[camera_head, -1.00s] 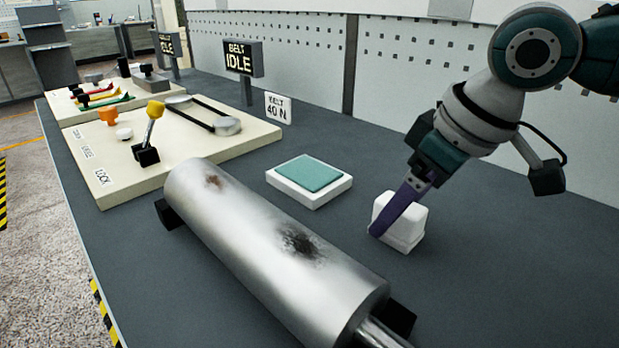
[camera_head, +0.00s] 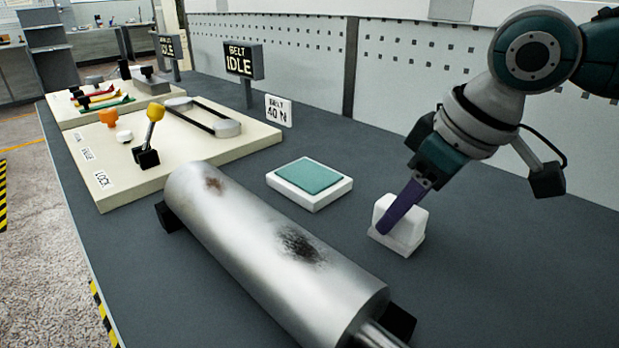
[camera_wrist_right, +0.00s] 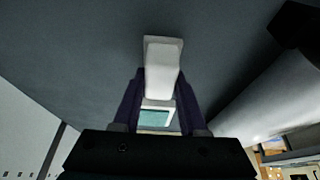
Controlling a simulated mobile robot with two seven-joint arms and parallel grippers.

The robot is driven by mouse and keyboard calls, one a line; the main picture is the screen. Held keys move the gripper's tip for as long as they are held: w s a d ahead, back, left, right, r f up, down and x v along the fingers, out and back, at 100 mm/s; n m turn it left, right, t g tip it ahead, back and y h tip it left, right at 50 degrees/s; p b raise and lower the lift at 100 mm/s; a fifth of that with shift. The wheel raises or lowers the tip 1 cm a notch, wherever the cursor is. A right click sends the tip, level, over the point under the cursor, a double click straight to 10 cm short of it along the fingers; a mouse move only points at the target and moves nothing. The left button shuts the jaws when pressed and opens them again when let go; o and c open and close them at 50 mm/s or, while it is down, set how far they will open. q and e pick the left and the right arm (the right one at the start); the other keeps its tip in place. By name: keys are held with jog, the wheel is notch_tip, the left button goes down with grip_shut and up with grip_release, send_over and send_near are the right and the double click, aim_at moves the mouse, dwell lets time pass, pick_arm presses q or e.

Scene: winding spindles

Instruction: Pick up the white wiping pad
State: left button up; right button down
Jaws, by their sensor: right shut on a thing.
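The white wiping pad (camera_head: 412,222) is a small white block with a wider foot. It stands on the dark bench to the right of the metal roller. My right gripper (camera_head: 386,228) reaches down to it from the upper right, with a purple finger against its near side. In the right wrist view the white pad (camera_wrist_right: 162,72) sits between the two purple fingers of the right gripper (camera_wrist_right: 161,78), which are shut on it. The pad's foot appears to be on or very close to the bench. My left gripper is not in view.
A metal roller (camera_head: 260,245) with dark smudges lies in front on black supports. A white tray with a teal top (camera_head: 309,175) is left of the pad. A cream board (camera_head: 115,175) with levers stands behind. The bench right of the pad is clear.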

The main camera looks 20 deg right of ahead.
jog(key=shift+r, duration=0.1)
notch_tip(320, 180, up, 20)
jog(key=p, duration=0.4)
jog(key=c, duration=1.1)
grip_release()
grip_shut()
